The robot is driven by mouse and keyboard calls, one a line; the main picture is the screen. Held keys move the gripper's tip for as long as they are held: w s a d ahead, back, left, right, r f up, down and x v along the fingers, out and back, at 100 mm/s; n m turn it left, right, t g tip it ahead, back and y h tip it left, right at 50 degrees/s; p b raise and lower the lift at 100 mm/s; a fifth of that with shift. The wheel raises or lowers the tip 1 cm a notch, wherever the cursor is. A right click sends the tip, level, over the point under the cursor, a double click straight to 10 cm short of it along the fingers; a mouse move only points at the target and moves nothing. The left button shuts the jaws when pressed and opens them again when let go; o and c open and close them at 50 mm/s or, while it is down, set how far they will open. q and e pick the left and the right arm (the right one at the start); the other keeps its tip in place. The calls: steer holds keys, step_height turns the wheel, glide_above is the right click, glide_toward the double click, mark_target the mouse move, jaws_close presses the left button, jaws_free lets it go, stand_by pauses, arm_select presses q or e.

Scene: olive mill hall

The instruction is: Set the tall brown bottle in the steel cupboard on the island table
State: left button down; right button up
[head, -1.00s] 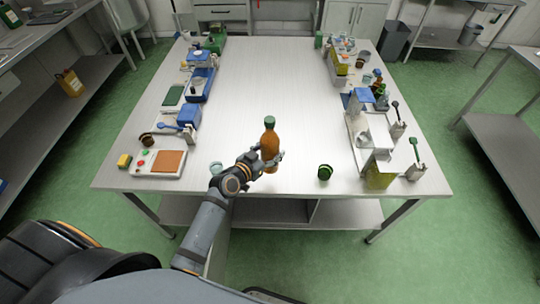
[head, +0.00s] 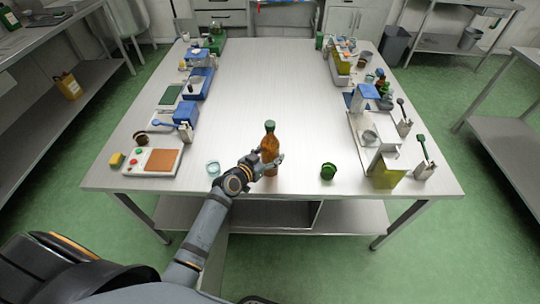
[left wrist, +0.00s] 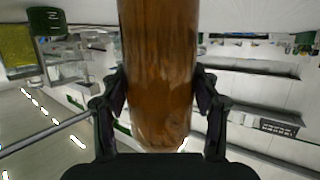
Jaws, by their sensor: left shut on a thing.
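The tall brown bottle (head: 270,148) with a green cap is upright at the near edge of the island table (head: 255,100) in the head view. My left gripper (head: 271,164) is shut on its lower body. In the left wrist view the bottle (left wrist: 158,70) fills the middle, with a finger of my left gripper (left wrist: 160,95) on each side. I cannot tell whether its base touches the tabletop. My right gripper is not in view.
A clear glass (head: 213,168) stands left of the bottle and a dark green cup (head: 328,171) right of it. Several items line both sides. The table's middle is clear.

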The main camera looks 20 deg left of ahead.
arm_select(q)
steer(key=shift+c, duration=1.7)
jaws_free()
steer(key=shift+r, duration=0.2)
steer(key=v, duration=1.2)
steer(key=shift+d+f, duration=0.1)
steer(key=shift+f, duration=0.1)
